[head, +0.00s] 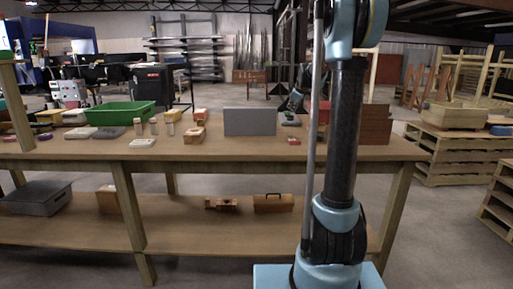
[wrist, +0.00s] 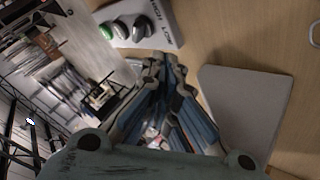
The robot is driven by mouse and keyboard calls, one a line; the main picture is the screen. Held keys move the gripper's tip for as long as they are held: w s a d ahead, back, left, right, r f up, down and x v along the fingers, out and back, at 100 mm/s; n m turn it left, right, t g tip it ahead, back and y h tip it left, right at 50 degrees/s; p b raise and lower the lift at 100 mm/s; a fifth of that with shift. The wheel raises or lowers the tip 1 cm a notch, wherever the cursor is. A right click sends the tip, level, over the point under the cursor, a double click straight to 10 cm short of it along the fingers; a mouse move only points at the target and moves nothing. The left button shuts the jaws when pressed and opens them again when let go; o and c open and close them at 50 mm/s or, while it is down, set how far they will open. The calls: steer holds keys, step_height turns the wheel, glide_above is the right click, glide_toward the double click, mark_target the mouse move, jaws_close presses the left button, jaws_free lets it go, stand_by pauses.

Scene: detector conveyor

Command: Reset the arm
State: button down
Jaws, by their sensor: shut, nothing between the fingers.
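My gripper (wrist: 163,60) is shut and empty in the wrist view, with its fingertips close together and blue inner pads showing. Beyond the tips is a white control box (wrist: 150,22) with a green button and dark round buttons, marked HIGH and LOW. I cannot tell the gap between the tips and the box. In the head view my teal and black arm (head: 343,135) rises in front of the table, right of centre. Part of it reaches over the table behind the upright link, and the fingers are not clear there.
The wooden table (head: 235,152) carries a green bin (head: 123,113), a grey panel (head: 250,122), a brown block (head: 375,124) and several small items. The grey panel also appears close to the gripper's right in the wrist view (wrist: 243,108). Pallets (head: 465,155) stand to the right.

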steer(key=s+f+m+g, duration=0.1)
steer(key=s+f, duration=0.1)
steer(key=s, duration=0.8)
steer(key=s+f+m+g, duration=0.1)
steer(key=s+f+m, duration=0.1)
steer(key=s, duration=0.8)
steer(key=s+f+m+g, duration=0.1)
steer(key=s+f+m, duration=0.1)
steer(key=s, duration=0.7)
steer(key=shift+s+a+f+h, duration=0.2)
steer(key=shift+s+a+h, duration=0.1)
steer(key=shift+s+a, duration=0.1)
steer(key=s+f+m+g, duration=0.1)
steer(key=s+f+m, duration=0.1)
steer(key=s+f, duration=0.3)
steer(key=s+d+f+m+g, duration=0.1)
steer(key=s+f, duration=0.5)
steer(key=s, duration=0.7)
steer(key=s+f+m+g+h, duration=0.1)
steer(key=s+f+m, duration=0.2)
steer(key=s, duration=0.6)
step_height(320, 180, down, 3)
steer(key=shift+d+r+g, duration=0.2)
steer(key=shift+d+g, duration=0.2)
